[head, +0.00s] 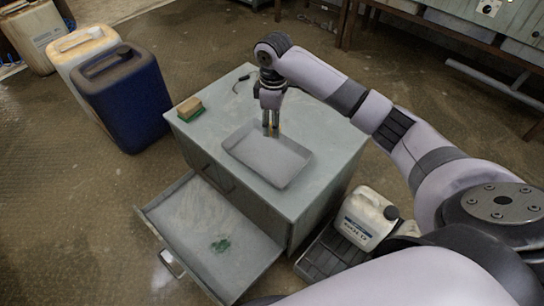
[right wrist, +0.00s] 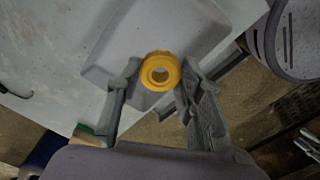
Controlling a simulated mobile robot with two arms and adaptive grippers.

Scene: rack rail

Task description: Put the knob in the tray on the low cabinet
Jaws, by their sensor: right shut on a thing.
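My right gripper (head: 270,122) points down over the back part of the grey tray (head: 268,158) on the low cabinet (head: 318,160). In the right wrist view the gripper (right wrist: 160,88) is shut on the yellow ring-shaped knob (right wrist: 160,71), which sits between its fingertips. The tray (right wrist: 130,42) shows beyond the knob in that view. The tray looks empty. In the head view only small yellow bits of the knob show at the fingers; its height above the tray is hard to tell. My left gripper is not in view.
A sponge (head: 189,108) and a thin dark hooked item (head: 240,82) lie on the cabinet top. Its drawer (head: 190,210) stands open with a green item (head: 221,245) inside. A white jug (head: 365,218) stands right; a blue canister (head: 122,100) stands left.

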